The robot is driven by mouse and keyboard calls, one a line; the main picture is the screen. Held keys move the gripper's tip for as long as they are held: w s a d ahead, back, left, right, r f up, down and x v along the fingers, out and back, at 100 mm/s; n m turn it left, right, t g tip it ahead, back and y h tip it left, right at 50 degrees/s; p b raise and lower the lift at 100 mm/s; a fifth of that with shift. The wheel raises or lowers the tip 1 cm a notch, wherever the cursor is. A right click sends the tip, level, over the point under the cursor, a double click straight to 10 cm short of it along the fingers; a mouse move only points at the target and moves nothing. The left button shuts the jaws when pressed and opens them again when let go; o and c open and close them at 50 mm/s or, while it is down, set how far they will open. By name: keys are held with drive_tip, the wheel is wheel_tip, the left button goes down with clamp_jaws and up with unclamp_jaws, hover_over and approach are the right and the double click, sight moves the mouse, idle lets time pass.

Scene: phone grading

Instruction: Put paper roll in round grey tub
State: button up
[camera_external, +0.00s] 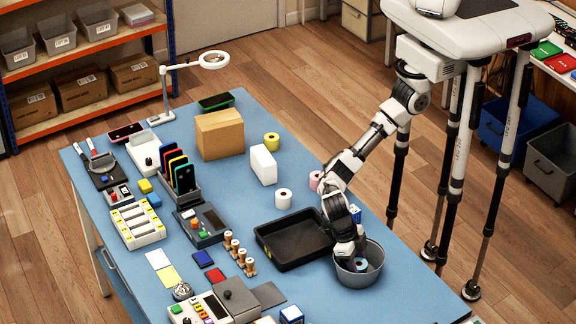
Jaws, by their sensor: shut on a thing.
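The round grey tub (375,277) stands near the right edge of the blue table. My gripper (358,258) reaches down over its mouth and is shut on a small pale roll (362,265), which I take to be the paper roll. The roll is inside the tub's rim, close to the fingertips. The gripper partly hides the roll and the tub's far left rim. I cannot tell whether the roll touches the tub's floor.
A black tray (280,257) sits left of the tub. A white roll (283,199), a pink roll (315,181) and a yellow roll (271,142) stand farther back. A white box (263,165) and a cardboard box (219,135) are behind. The table right of the tub is clear.

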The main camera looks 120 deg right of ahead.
drive_tip(key=o, duration=1)
drive_tip(key=shift+f, duration=0.1)
drive_tip(key=b+v, duration=0.1)
drive_tip(key=v, duration=1.1)
drive_tip(key=shift+b, duration=0.3)
